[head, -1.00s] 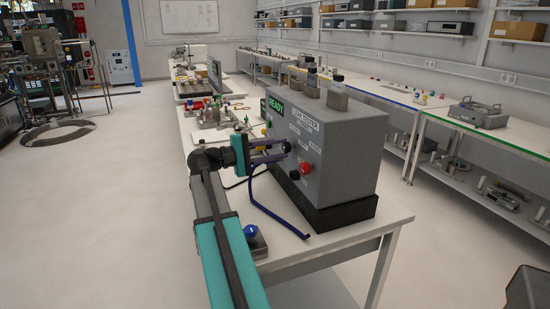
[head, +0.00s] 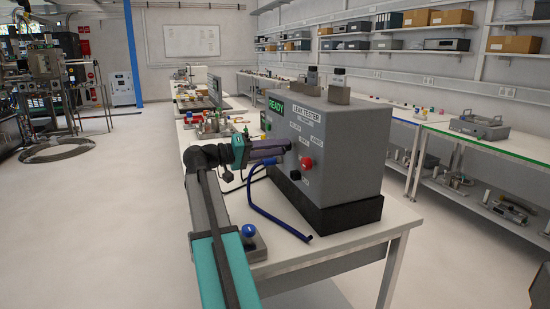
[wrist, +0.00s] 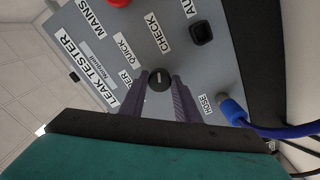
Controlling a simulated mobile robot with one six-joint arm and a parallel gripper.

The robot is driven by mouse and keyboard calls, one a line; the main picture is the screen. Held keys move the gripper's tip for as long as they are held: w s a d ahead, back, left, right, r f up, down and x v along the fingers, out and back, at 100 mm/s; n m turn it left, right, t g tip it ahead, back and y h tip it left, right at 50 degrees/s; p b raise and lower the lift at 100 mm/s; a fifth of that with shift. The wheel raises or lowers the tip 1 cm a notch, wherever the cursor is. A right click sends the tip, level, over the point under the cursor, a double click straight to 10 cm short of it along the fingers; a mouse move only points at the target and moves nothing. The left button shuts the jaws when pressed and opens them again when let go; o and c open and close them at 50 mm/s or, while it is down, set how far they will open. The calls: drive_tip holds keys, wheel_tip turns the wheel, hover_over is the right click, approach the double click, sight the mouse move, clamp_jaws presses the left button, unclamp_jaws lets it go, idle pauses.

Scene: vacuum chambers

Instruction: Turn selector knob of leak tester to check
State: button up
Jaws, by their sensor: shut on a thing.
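The grey leak tester (head: 352,150) stands on the bench, with a green READY display (head: 275,107). In the wrist view, its black round selector knob (wrist: 159,84) carries a small pale mark; I cannot tell exactly which label it points at. The CHECK label (wrist: 157,33) is above the knob and QUICK (wrist: 123,48) is up and left. My gripper (wrist: 160,86) is shut on the knob, one finger on each side. In the head view, my gripper (head: 288,147) reaches the panel from the left, and its fingers hide the knob.
A red MAINS control (head: 306,164) is on the panel right of my fingers. A blue hose (head: 262,211) hangs from a port below. A blue-topped item (head: 249,231) sits on the bench edge. Other benches (head: 455,140) stand on the right; open floor lies on the left.

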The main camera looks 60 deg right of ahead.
drive_tip(key=shift+d+m+b, duration=0.1)
drive_tip(key=shift+m+b, duration=0.35)
drive_tip(key=shift+m, duration=0.15)
drive_tip(key=shift+r, duration=0.1)
drive_tip(key=o, duration=1)
drive_tip(key=shift+o, duration=0.2)
drive_tip(key=v, duration=1.4)
